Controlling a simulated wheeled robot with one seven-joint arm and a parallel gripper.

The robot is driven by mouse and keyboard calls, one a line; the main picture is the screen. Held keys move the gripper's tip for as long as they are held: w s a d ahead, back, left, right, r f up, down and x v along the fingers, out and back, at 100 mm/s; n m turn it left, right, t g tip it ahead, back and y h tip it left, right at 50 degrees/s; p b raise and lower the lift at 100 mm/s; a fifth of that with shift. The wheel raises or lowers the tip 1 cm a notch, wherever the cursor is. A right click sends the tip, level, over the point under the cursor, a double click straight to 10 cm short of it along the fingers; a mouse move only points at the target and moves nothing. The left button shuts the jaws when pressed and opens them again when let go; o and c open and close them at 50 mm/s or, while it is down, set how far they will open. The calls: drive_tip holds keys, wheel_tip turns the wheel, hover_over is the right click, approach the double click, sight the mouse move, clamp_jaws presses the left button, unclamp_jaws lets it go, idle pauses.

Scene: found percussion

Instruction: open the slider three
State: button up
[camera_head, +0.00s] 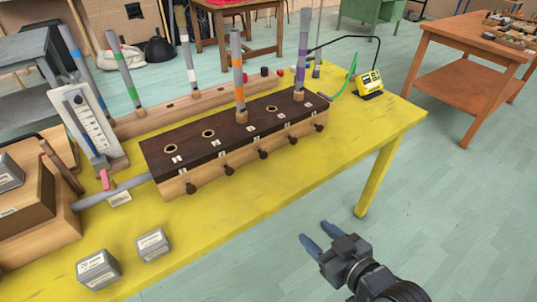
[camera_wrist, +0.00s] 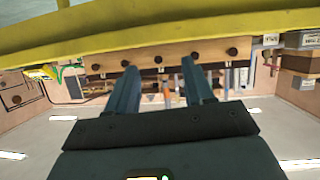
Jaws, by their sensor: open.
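A long box with a dark top (camera_head: 190,142) and a pale wooden front stands on the yellow table. Several dark slider knobs stick out in a row along its front. The middle knob, third from either end (camera_head: 263,155), looks like slider three, but the small labels are unreadable. It also shows in the wrist view (camera_wrist: 158,59), where the scene appears upside down, between my fingers in the picture. My gripper (camera_head: 315,234) is open and empty, off the table's front edge and well apart from the knobs. An orange-banded tube (camera_head: 238,75) and a purple-banded tube (camera_head: 302,50) stand in the box top.
The yellow table (camera_head: 350,150) is bare in front of the box. Two grey blocks (camera_head: 97,268) (camera_head: 153,245) lie at its front left, near a wooden case (camera_head: 25,205). A yellow device (camera_head: 369,82) sits at the back right. An orange-brown table (camera_head: 460,65) stands farther right.

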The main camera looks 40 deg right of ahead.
drive_tip(key=y+p, duration=0.1)
drive_tip(key=p, duration=0.1)
approach(265, 156)
drive_tip(key=shift+w, duration=0.1)
drive_tip(key=shift+x, duration=4)
clamp_jaws()
